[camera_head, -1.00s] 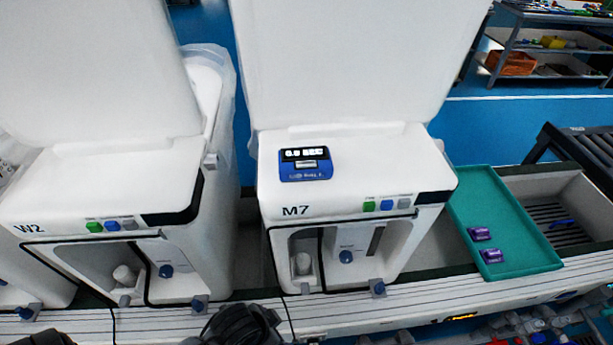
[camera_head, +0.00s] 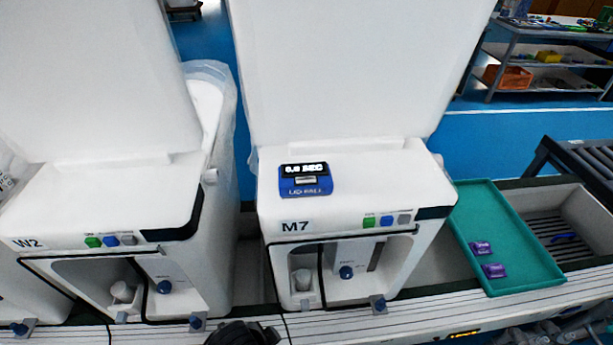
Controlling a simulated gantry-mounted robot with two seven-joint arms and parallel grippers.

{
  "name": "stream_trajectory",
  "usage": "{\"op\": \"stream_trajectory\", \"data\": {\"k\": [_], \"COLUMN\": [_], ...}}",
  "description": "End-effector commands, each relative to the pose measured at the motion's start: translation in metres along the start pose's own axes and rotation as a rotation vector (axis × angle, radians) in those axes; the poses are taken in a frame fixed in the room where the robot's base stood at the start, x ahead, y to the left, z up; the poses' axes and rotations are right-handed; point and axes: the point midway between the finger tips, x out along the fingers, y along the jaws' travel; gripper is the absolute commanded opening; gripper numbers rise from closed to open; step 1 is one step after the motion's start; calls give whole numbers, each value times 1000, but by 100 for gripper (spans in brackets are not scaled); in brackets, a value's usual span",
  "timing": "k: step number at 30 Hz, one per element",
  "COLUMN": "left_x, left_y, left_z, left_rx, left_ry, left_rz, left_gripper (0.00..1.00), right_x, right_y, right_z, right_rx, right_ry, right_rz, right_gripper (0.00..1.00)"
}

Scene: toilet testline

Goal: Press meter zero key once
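A blue meter (camera_head: 305,180) sits on top of the white unit marked M7 (camera_head: 345,215), in front of its raised lid. Its dark display shows white characters that look like "0.0 SEC". A small pale key (camera_head: 305,180) lies just below the display, with lettering under it that is too small to read surely. A black, blurred part of one of my arms (camera_head: 243,334) shows at the bottom edge, left of centre. I cannot make out fingertips on it or tell which arm it is. No gripper is near the meter.
The M7 front has green, blue and grey buttons (camera_head: 386,220). Unit W2 (camera_head: 110,205) stands to the left, its lid also raised. A teal tray (camera_head: 520,272) with two purple packets (camera_head: 481,248) lies to the right. Raised lids stand behind the unit tops.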

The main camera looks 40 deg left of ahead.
Motion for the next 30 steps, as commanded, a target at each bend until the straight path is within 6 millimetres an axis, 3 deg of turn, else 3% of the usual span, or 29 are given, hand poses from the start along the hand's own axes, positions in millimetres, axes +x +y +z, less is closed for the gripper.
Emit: {"op": "stream_trajectory", "data": {"k": [1,9,30], "left_x": [0,0,0], "left_y": [0,0,0], "left_z": [0,0,0], "left_rx": [0,0,0], "left_ry": [0,-1,-1], "left_rz": [0,0,0], "left_gripper": [37,0,0], "right_x": [0,0,0], "right_y": [0,-1,-2], "right_z": [0,0,0], "right_rx": [0,2,9], "right_ry": [0,0,1], "right_rz": [0,-2,-7], "right_gripper": [43,43,43]}}
